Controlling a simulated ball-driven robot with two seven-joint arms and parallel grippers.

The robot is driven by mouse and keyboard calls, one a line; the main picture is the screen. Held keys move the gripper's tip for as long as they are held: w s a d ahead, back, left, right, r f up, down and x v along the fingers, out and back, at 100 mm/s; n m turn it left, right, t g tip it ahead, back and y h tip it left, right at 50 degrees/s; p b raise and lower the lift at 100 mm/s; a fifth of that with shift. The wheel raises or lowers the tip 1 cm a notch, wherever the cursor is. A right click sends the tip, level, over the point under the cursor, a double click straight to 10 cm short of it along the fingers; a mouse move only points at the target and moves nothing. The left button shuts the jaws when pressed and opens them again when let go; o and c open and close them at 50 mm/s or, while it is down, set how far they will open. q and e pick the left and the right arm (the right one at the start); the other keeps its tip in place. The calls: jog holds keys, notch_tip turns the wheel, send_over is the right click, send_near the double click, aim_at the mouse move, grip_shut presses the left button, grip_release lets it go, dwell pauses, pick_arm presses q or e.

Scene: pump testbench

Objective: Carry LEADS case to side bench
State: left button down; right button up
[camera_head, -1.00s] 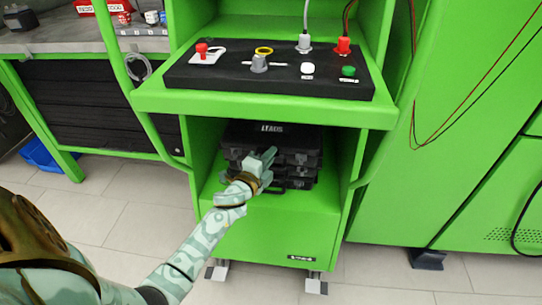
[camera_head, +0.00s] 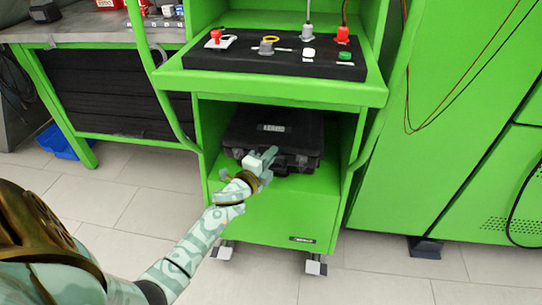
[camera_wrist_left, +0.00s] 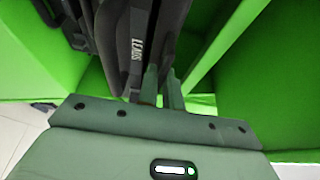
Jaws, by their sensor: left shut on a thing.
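The black LEADS case (camera_head: 285,138) is in the lower compartment of the green cart, its white label facing up and forward. My left gripper (camera_head: 268,160) reaches in at the front of the case. In the wrist view the labelled LEADS case (camera_wrist_left: 138,40) lies right by its fingers (camera_wrist_left: 161,85), which are shut on its front, apparently the handle. The grip itself is partly hidden. The side bench (camera_head: 85,32) has a grey top and stands at the left. My right gripper is out of view.
The cart's shelf (camera_head: 270,90) with a black control panel (camera_head: 275,62) overhangs the compartment. Green side walls (camera_head: 350,135) flank it. Small items, including a grey-black object (camera_head: 45,11), stand along the bench's back. Pale floor is clear before the cart.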

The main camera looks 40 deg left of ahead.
pick_arm(q)
jog(key=c, duration=1.5)
grip_release()
pick_arm(e)
jog(key=shift+s, duration=0.15)
